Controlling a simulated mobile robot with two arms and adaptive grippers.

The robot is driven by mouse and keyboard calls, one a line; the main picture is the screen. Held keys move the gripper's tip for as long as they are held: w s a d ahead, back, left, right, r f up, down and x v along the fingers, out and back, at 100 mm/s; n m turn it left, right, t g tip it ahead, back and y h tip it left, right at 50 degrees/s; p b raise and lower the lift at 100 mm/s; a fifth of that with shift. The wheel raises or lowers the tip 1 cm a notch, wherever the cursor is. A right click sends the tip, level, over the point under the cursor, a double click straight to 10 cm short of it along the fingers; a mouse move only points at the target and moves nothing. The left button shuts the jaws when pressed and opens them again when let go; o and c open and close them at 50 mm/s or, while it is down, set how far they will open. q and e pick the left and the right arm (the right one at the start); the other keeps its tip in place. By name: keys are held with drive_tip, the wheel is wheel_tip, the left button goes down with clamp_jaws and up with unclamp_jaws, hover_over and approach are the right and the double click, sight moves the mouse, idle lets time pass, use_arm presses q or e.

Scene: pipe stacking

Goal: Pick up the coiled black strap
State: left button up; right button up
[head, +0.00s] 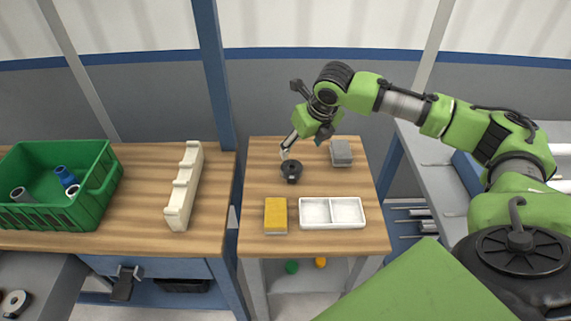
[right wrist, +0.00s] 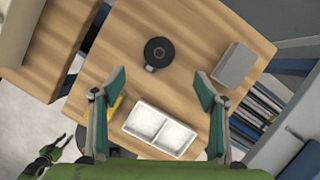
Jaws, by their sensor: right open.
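The coiled black strap (head: 291,170) lies flat on the small wooden table, left of its middle toward the back. It also shows in the right wrist view (right wrist: 159,52) as a dark round coil with a small tab at its lower edge. My right gripper (head: 286,150) is above the table, just behind the strap in the head view. In the right wrist view its two fingers (right wrist: 160,86) are spread wide with nothing between them, and the strap shows beyond their tips. A dark gripper, seemingly my left one (right wrist: 47,160), shows small at the lower left there; its jaw state is unclear.
A grey block (head: 341,153), a yellow block (head: 276,216) and a white two-part tray (head: 332,227) share the table, apart from the strap. A cream notched rack (head: 184,187) and a green crate (head: 88,216) stand on the left bench. A blue post (head: 216,80) rises between the tables.

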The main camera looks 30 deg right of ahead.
drive_tip(key=f, duration=0.1)
hover_over(293, 168)
drive_tip(key=s, duration=0.2)
wheel_tip(293, 168, down, 5)
drive_tip(key=shift+s+f, duration=0.1)
drive_tip(key=shift+f, duration=0.1)
drive_tip(key=shift+w+f, duration=0.2)
drive_tip(key=shift+f, duration=0.15)
drive_tip(key=shift+a+f+p, duration=0.1)
drive_tip(key=shift+f+p, duration=0.35)
drive_tip(key=shift+f, duration=0.05)
drive_tip(key=x, duration=0.4)
drive_tip(key=shift+f+p, duration=0.2)
drive_tip(key=shift+p, duration=0.15)
drive_tip(key=shift+c, duration=0.7)
use_arm(q)
drive_tip(key=shift+s+a+r, duration=0.2)
drive_tip(key=shift+s+r, duration=0.5)
drive_tip(key=shift+s, duration=0.3)
use_arm(e)
drive_tip(key=c, duration=1.1)
